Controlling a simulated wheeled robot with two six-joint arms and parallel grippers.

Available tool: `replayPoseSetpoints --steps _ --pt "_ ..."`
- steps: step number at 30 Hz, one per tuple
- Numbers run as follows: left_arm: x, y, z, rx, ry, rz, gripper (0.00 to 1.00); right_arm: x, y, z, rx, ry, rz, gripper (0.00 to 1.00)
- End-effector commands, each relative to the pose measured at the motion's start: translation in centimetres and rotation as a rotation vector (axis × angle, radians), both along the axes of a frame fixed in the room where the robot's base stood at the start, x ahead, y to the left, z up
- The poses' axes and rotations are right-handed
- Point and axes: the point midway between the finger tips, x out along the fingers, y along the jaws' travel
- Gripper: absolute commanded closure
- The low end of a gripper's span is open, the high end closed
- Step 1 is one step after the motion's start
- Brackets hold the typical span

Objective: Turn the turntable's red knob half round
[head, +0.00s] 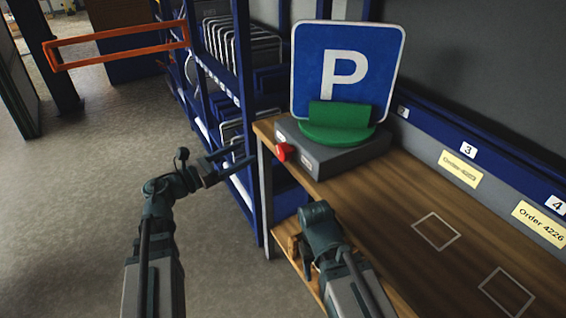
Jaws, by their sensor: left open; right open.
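The turntable is a grey box (335,160) with a green disc (340,136) on top, at the far left end of the wooden bench. Its red knob (284,152) sticks out of the left side. A blue square sign with a white P (365,75) stands upright in a green holder (339,114) on the disc. My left gripper (245,156) is open and empty, left of the knob and apart from it, with its fingers pointing right. My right gripper (305,262) is open beside the bench's left edge, below the turntable; my arm partly hides it.
The wooden bench (395,210) has empty white outlined squares (436,232) and clear room to the right. Yellow order labels (461,169) line the back rail. A blue rack (243,60) stands behind my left gripper. An orange frame (118,46) is at the upper left above open floor.

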Motion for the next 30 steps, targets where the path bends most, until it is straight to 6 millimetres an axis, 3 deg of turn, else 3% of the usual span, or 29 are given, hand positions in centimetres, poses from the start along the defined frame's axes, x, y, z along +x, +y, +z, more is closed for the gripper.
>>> replayPoseSetpoints --steps 4,13,17,30 --pt "-1.8 0.1 -2.2 0.091 -0.031 -0.084 0.06 0.0 0.0 -1.0 0.0 0.0 0.0 0.45" --pt "-2.5 -0.2 -2.7 0.127 -0.044 -0.124 0.06 0.0 0.0 -1.1 0.0 0.0 0.0 0.45" --pt "-1.8 -1.2 -2.7 0.126 -0.043 -0.126 0.06 0.0 0.0 -1.1 0.0 0.0 0.0 0.45" --pt "3.1 -8.4 -2.7 0.125 -0.043 -0.125 0.06 0.0 0.0 -1.1 0.0 0.0 0.0 0.45"
